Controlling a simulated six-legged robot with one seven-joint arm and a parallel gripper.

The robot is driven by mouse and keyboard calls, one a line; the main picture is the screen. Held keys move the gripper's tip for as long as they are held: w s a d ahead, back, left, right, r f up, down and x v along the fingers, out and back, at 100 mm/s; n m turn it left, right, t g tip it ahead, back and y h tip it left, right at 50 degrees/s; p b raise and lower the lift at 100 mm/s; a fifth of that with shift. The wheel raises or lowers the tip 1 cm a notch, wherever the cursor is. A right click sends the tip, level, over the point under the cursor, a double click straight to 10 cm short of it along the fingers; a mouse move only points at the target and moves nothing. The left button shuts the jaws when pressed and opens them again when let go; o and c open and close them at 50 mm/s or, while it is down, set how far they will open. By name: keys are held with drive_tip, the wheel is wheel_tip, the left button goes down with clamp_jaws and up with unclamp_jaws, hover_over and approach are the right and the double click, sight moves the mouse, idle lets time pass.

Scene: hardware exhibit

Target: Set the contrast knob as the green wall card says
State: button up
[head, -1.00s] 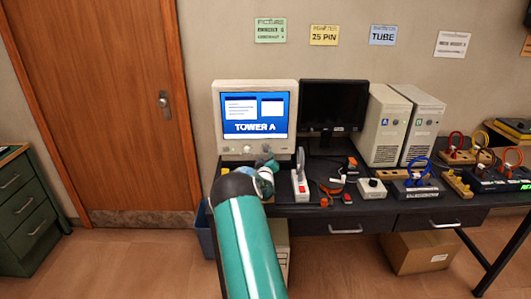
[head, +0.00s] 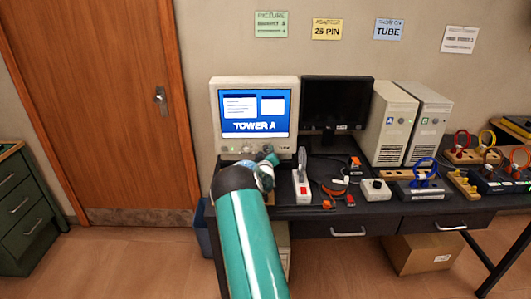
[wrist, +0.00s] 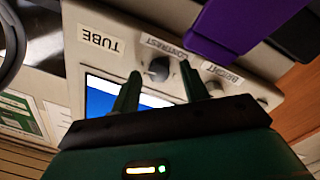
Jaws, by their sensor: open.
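The contrast knob (wrist: 158,69) is a dark round knob on the beige bezel of the tube monitor (head: 217,88); the wrist view shows the bezel upside down, with a "CONTRAST" label beside the knob. My gripper (wrist: 161,72) is open, its two green fingers on either side of the knob in that view; I cannot tell if they touch it. In the head view my gripper (head: 270,158) is at the monitor's lower right front. The green wall card (head: 271,24) is headed "PICTURE"; its two lines below are too blurred to read surely.
A bright knob (wrist: 215,88) sits beside the contrast knob, near my right finger. A purple shape (wrist: 245,22) crosses the upper wrist view. A black monitor (head: 337,103) and two towers are farther right.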

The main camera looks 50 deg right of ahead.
clamp_jaws()
drive_tip(key=shift+s, duration=0.1)
drive_tip(key=shift+n, duration=0.4)
drive_tip(key=n, duration=0.2)
drive_tip(key=shift+n, duration=0.4)
drive_tip(key=shift+n+t, duration=0.3)
drive_tip(key=shift+n, duration=1.8)
